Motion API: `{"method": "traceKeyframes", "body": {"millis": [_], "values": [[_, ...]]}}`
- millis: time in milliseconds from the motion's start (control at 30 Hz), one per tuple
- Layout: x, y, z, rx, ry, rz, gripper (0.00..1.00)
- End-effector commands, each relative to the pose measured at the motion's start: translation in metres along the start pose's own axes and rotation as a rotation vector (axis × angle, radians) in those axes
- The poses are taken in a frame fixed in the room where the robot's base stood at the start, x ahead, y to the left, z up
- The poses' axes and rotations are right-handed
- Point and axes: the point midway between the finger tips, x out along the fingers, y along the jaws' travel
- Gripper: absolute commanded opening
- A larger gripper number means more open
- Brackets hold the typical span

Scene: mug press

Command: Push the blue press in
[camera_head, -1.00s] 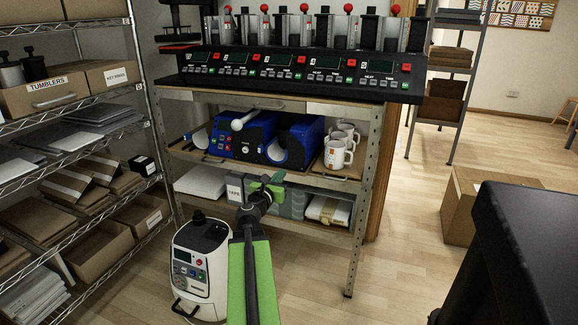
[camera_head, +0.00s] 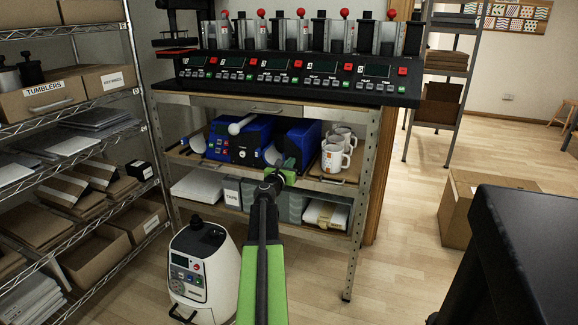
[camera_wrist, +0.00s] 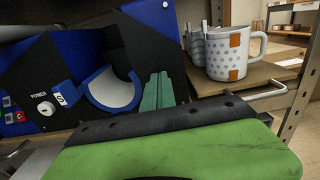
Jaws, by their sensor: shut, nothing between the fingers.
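The blue press (camera_head: 250,147) sits on the wooden middle shelf of the bench. Its dark front carries a power knob and buttons, and a white lever sticks out at its top. In the wrist view the blue press (camera_wrist: 28,68) fills the left, with a curved blue-and-white cradle (camera_wrist: 112,90) in its front. My gripper (camera_head: 290,165) is shut and empty, in front of the press's right part. The green fingertips (camera_wrist: 157,92) are just right of the cradle in the wrist view. I cannot tell whether they touch the press.
White mugs (camera_head: 335,155) stand right of the press on a wooden tray with a metal handle, close to my gripper; one is near in the wrist view (camera_wrist: 229,53). A bench post (camera_head: 364,190) stands further right. A multi-station press machine (camera_head: 300,75) is above, and boxes are on the lower shelf.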

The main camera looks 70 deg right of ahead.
Motion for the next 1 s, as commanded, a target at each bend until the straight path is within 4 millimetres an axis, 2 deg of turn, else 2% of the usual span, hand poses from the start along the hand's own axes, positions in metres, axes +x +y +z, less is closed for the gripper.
{"method": "traceKeyframes", "body": {"millis": [233,433,533,867,1000], "values": [[0.007,0.001,0.0,0.0,0.0,0.0,0.0],[0.042,0.001,0.0,0.0,0.0,-0.001,0.0],[0.052,0.001,0.0,0.0,0.0,0.0,0.0],[0.053,0.0,0.002,-0.004,-0.002,0.002,0.0],[0.035,0.0,0.002,-0.003,-0.002,0.003,0.0]]}}
